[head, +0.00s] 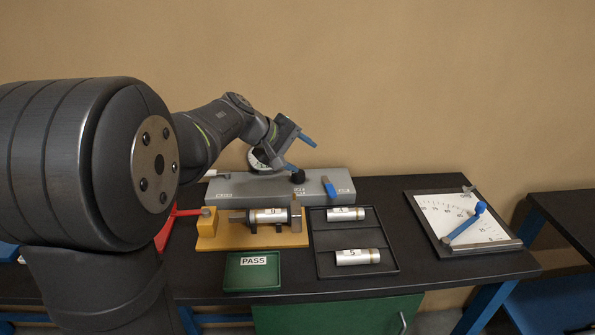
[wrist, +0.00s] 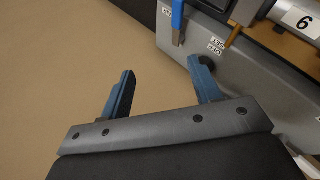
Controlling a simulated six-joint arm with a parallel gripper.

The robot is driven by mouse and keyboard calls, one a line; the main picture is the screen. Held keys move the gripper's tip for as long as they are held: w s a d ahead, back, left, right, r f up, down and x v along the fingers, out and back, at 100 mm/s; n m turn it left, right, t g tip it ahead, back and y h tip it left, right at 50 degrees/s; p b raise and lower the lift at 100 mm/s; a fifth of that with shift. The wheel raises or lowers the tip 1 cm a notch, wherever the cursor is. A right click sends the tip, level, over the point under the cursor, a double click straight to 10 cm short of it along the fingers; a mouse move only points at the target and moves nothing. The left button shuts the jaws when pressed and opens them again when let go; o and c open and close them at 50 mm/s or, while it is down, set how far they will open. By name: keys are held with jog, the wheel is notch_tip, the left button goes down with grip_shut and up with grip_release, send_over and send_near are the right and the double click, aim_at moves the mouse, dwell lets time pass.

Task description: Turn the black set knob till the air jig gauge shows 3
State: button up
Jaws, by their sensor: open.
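The air jig is a long grey box (head: 250,187) at the back of the black bench. Its round white gauge (head: 258,159) stands at the back, partly hidden by my gripper; its reading cannot be made out. The black set knob (head: 298,177) is on the box, right of the gauge. In the wrist view the knob (wrist: 209,63) shows just behind the right-hand finger, partly covered. My gripper (head: 303,155) is open, with blue fingers apart and nothing between them. In the wrist view the gripper (wrist: 160,67) has the knob outside its gap; contact cannot be told.
A blue lever (head: 329,187) stands right of the knob. In front are a yellow fixture (head: 208,241) holding a numbered cylinder (head: 268,216), a black tray (head: 350,239) with two cylinders, and a green PASS tray (head: 252,281). A scale board (head: 455,215) lies at right.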

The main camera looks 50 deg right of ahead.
aim_at(298, 176)
jog(key=w+a+f+n+t+h, duration=0.1)
jog(key=a+f+n, duration=0.1)
jog(key=n, duration=0.5)
jog(key=w+a+f+n+t+h, duration=0.1)
jog(key=a+n+t, duration=0.1)
jog(key=n, duration=0.6)
jog(key=w+a+f+n+t+h, duration=0.1)
jog(key=a+f+n+h, duration=0.1)
jog(key=n, duration=0.5)
jog(key=shift+w+a+f+n+t, duration=0.1)
jog(key=shift+a+f+n+t, duration=0.1)
jog(key=shift+a, duration=0.25)
jog(key=shift+w+a+f+n+t, duration=0.1)
jog(key=shift+a+t, duration=0.1)
jog(key=shift+a, duration=0.25)
jog(key=shift+a+f+n, duration=0.2)
jog(key=shift+a+n, duration=0.05)
jog(key=shift+n, duration=0.15)
jog(key=shift+w+f+t, duration=0.1)
jog(key=shift+t, duration=0.2)
jog(key=x, duration=1.7)
jog(key=shift+d, duration=0.2)
jog(key=shift+c, duration=0.3)
jog(key=c, duration=0.9)
